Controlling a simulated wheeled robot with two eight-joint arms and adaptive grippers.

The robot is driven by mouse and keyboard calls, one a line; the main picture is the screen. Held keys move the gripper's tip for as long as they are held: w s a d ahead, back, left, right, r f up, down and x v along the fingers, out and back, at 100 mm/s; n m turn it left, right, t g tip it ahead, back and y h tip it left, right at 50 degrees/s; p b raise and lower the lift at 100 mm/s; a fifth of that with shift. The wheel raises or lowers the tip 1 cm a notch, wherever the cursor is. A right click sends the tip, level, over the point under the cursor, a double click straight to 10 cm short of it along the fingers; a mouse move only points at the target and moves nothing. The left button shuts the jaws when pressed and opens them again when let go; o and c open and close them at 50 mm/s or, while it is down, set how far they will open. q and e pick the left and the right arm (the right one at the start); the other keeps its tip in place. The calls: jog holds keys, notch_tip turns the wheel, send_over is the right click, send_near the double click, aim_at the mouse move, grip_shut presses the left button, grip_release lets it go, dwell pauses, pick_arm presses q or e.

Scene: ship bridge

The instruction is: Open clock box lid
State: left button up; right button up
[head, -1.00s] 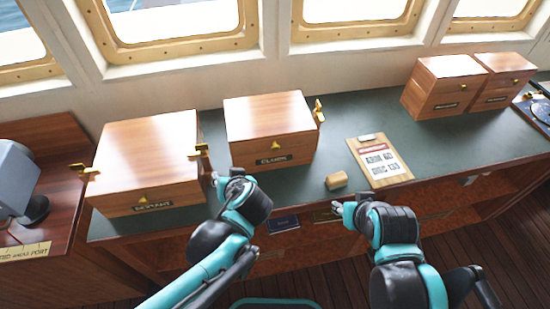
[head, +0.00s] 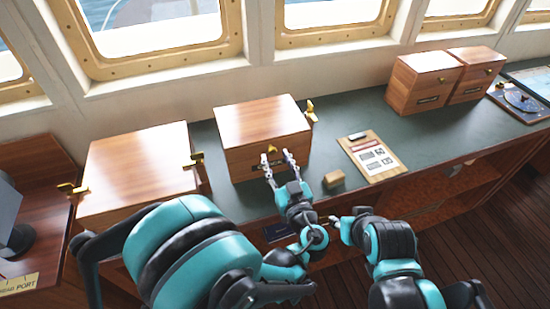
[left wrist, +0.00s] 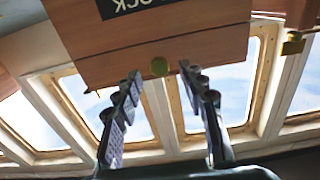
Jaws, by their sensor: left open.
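The wooden clock box (head: 262,118) stands on the green counter with its lid shut. A small brass knob (head: 272,149) sits on its front; the label below is partly hidden by my gripper. My left gripper (head: 277,157) is open at the box front, its fingertips close to the knob. In the left wrist view the knob (left wrist: 160,66) shows between the two spread fingers (left wrist: 160,78), with the box front (left wrist: 210,50) and part of its label above; nothing is held. My right gripper (head: 335,222) is low near the counter's front edge; its jaws are too small to read.
Another wooden box (head: 140,165) stands to the left, partly behind my left arm. A small wooden block (head: 334,180) and a clipboard (head: 372,160) lie to the right. Two more boxes (head: 422,85) stand farther right. The green counter (head: 345,115) between is clear.

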pick_arm(q)
jog(key=shift+x, duration=0.95)
